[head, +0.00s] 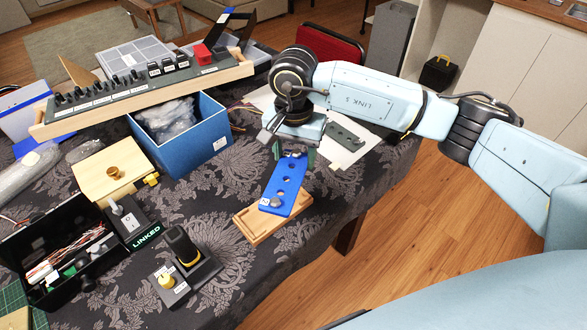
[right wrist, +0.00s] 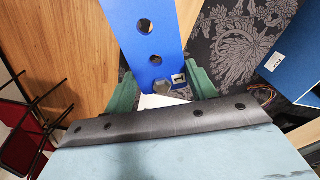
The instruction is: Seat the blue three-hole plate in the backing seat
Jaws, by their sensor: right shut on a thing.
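The blue three-hole plate (head: 293,172) is held by its far end in my right gripper (head: 281,152). It slopes toward the camera, with its near end over the wooden backing seat (head: 246,231). A round grey knob and a small white label show at that near end. I cannot tell whether the plate touches the seat. In the right wrist view the blue plate (right wrist: 150,28) runs up from between the green fingers of the right gripper (right wrist: 163,89), with two holes clear. The plate hides part of the seat. My left gripper is not in view.
A blue box (head: 185,150) with a plastic bag stands left of the plate. A grey holed plate (head: 345,137) lies on white paper behind. A black joystick unit (head: 187,262) and a black toolbox (head: 60,255) stand at the near left. The table edge is just right of the seat.

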